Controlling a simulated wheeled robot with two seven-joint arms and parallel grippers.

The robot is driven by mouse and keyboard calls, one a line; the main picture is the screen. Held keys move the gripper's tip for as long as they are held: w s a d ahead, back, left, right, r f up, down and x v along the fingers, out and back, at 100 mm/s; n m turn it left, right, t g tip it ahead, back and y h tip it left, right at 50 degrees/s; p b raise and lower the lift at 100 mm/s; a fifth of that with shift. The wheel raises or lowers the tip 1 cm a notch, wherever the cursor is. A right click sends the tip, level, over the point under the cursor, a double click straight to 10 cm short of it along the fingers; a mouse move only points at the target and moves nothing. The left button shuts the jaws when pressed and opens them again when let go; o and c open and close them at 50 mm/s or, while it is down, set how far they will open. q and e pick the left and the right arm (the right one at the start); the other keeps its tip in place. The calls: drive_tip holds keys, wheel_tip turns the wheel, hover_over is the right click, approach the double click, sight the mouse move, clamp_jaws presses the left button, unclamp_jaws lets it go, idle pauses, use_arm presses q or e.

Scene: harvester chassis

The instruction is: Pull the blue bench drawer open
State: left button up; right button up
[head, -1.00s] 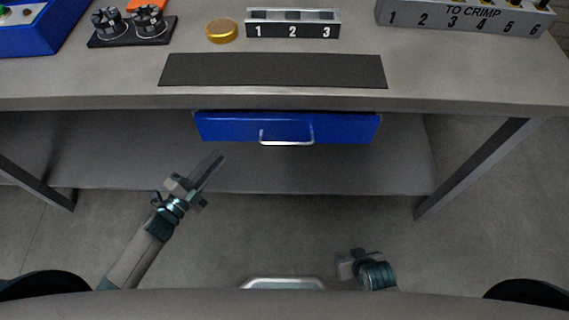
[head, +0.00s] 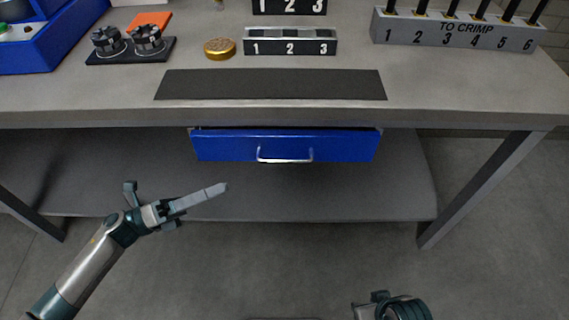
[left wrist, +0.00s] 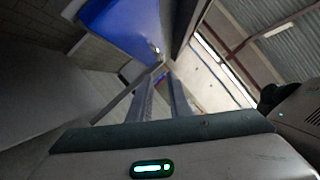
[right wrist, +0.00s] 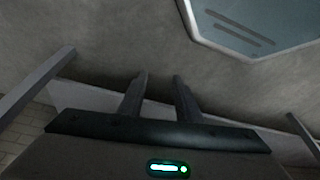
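The blue drawer (head: 285,146) hangs under the bench top, its front face toward me. A silver bar handle (head: 285,156) is fixed to the middle of the front. A thin dark gap shows above the front; I cannot tell whether the drawer is slightly out. My left gripper (head: 224,188) is in front of and below the drawer, left of the handle and apart from it. Its two fingers (left wrist: 163,95) are apart with nothing between them, and the blue drawer (left wrist: 125,28) shows beyond. My right gripper (head: 373,303) is low, away from the drawer; its fingers (right wrist: 160,88) are apart and empty.
The bench top (head: 440,95) holds a black mat (head: 270,85), a numbered block (head: 290,47), a "TO CRIMP" rack (head: 455,37), a gold disc (head: 219,48) and a blue box (head: 45,50). A lower shelf (head: 330,200) lies under the drawer. A bench leg (head: 480,190) stands at right.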

sight(285, 161)
idle(0.3)
